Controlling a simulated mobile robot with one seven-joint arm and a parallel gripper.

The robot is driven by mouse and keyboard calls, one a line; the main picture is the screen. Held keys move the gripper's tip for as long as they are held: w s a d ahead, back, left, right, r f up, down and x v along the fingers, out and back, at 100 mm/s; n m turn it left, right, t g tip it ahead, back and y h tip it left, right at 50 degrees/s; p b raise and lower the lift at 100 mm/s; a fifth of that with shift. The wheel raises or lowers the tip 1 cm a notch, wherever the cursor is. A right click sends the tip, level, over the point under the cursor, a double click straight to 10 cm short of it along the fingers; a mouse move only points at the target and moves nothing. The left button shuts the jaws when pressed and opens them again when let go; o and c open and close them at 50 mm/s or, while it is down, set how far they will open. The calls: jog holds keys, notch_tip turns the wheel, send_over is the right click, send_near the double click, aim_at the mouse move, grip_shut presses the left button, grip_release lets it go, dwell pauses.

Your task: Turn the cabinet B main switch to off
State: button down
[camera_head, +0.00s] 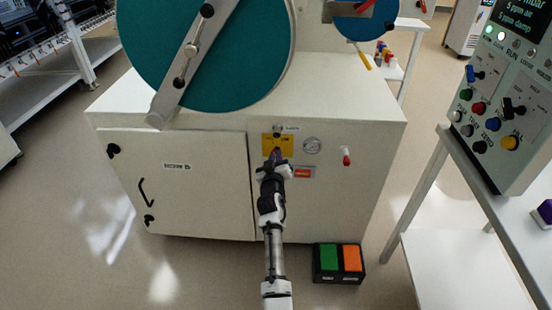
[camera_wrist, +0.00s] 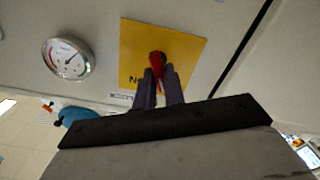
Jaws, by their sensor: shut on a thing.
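The main switch is a small red handle (camera_wrist: 157,60) on a yellow plate (camera_wrist: 188,60) on the cabinet front. The plate also shows in the head view (camera_head: 269,140), right of the cabinet door. My gripper (camera_wrist: 158,80) is shut on the red handle, with one dark finger on each side of it. In the head view my gripper (camera_head: 276,157) reaches up to the plate and covers its lower middle. Lettering at the plate's lower left shows an "N"; the rest is partly hidden. I cannot tell which position the handle points to.
A round gauge (camera_head: 312,146) and a red-tipped lever (camera_head: 346,156) sit right of the plate. A door (camera_head: 190,200) with a black handle is to the left. A green and orange pedal box (camera_head: 339,262) stands on the floor. A control console (camera_head: 505,110) stands at right.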

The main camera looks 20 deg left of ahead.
jog(key=shift+n, duration=0.5)
jog(key=c, duration=1.5)
grip_release()
jog(key=shift+s, duration=0.1)
jog(key=b+v, duration=0.1)
jog(key=v, duration=1.2)
jog(key=shift+s+d, duration=0.1)
jog(key=shift+s, duration=0.25)
